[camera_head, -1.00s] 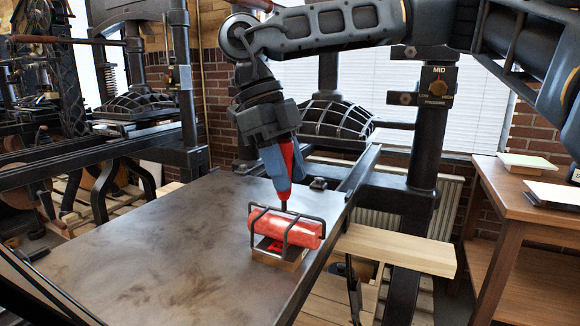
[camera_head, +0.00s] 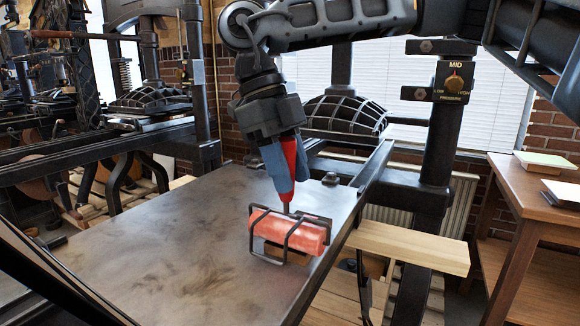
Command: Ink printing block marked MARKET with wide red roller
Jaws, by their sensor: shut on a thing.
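The wide red roller (camera_head: 262,232) in its black wire frame is in the head view, over the right part of the dark metal press bed (camera_head: 170,240). My gripper (camera_head: 285,185) is shut on the roller's red handle (camera_head: 290,155), pointing down with the roller below it. A small brown block (camera_head: 272,250) lies on the bed under the roller, mostly hidden by it. The marking on the block cannot be read. Whether the roller touches the block cannot be told.
A black press column with a MID pressure dial (camera_head: 454,83) stands behind the bed on the right. A wooden board (camera_head: 410,247) juts out beside the bed. A wooden table (camera_head: 545,205) with paper stacks stands at far right. The bed's left part is clear.

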